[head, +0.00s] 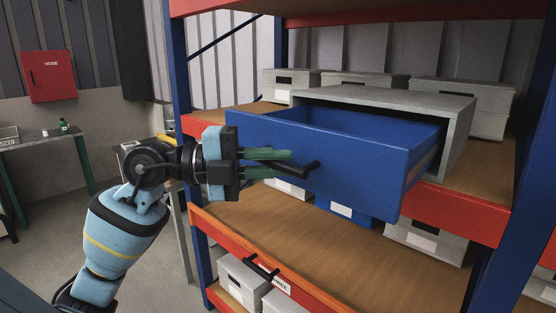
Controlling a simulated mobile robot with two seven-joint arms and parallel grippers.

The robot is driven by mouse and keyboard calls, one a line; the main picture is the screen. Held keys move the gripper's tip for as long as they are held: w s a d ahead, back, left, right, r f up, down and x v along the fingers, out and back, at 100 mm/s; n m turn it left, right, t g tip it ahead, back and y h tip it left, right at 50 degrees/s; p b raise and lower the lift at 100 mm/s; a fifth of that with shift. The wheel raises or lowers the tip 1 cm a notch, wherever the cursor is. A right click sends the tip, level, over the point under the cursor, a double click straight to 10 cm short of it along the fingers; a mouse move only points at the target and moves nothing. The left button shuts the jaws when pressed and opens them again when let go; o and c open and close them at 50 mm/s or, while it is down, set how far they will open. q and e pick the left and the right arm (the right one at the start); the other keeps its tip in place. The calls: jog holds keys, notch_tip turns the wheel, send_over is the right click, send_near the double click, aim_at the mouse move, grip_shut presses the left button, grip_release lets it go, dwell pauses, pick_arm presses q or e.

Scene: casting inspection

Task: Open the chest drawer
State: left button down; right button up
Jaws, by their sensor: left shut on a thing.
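A small grey chest (400,98) stands on the middle shelf of a rack. Its blue drawer (375,176) is pulled well out toward the front left, and its inside shows empty where I can see it. A dark bar handle (295,171) is on the drawer's front. My left gripper (290,163), with green fingers, reaches in from the left and is shut on the handle. The fingers partly cover the handle and the drawer's front. My right gripper is not in the head view.
Grey boxes (488,96) stand behind and beside the chest. More boxes and a blue bin (344,212) are on the shelf below. Blue rack posts (180,75) and red-orange beams frame the shelves. A red hose cabinet (47,77) and a table are at the left.

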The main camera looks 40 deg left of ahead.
pick_arm(q)
jog(key=c, duration=1.4)
grip_release()
jog(key=shift+a, duration=0.1)
jog(key=shift+s+a+f, duration=0.1)
jog(key=shift+s+a, duration=0.25)
jog(key=shift+a, duration=0.05)
jog(key=b+v, duration=0.1)
jog(key=v, duration=0.4)
jog(key=shift+s, duration=0.15)
jog(key=shift+b+v, duration=0.3)
jog(key=shift+v, duration=0.45)
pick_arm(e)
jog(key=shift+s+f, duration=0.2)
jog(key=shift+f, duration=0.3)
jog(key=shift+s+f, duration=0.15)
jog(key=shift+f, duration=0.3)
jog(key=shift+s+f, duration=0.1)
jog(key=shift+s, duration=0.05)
